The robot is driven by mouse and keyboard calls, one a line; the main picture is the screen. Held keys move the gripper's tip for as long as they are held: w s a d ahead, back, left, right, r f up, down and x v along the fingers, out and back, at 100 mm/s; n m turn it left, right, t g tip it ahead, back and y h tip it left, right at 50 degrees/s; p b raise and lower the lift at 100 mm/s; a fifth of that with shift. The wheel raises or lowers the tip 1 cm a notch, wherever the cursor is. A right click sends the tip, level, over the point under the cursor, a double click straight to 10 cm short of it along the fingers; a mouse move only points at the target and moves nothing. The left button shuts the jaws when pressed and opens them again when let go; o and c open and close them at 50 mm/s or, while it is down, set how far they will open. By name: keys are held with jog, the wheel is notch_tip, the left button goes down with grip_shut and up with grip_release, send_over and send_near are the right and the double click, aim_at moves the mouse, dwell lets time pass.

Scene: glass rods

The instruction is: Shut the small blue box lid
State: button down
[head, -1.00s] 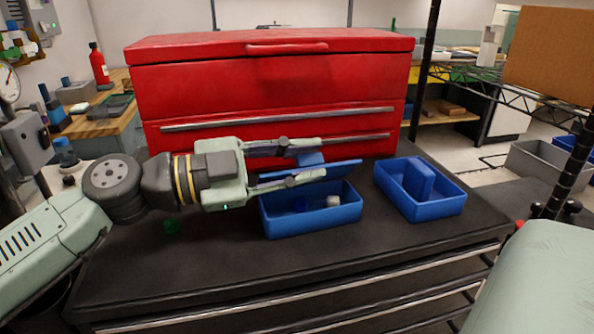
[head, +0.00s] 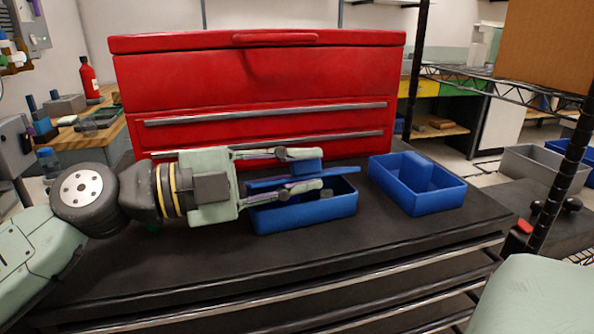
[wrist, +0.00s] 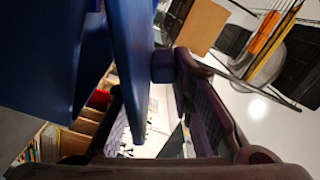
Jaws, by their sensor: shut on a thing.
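The small blue box (head: 305,215) stands open on the black bench top, in front of the red chest. Its flat blue lid (head: 345,173) sits tilted just above the box opening, with a blue knob (head: 307,167) on it. My gripper (head: 322,174) reaches in from the left, with one finger on each side of the lid, shut on it. In the wrist view the lid (wrist: 130,60) runs between the fingers and the knob (wrist: 162,66) is by the right finger.
A second blue box (head: 430,200) stands open to the right with a blue piece inside. The red chest (head: 250,80) blocks the space behind. The bench top (head: 400,235) is clear in front. A black rack post stands at right.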

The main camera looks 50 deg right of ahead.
jog(key=c, duration=1.5)
grip_release()
jog(key=v, duration=1.2)
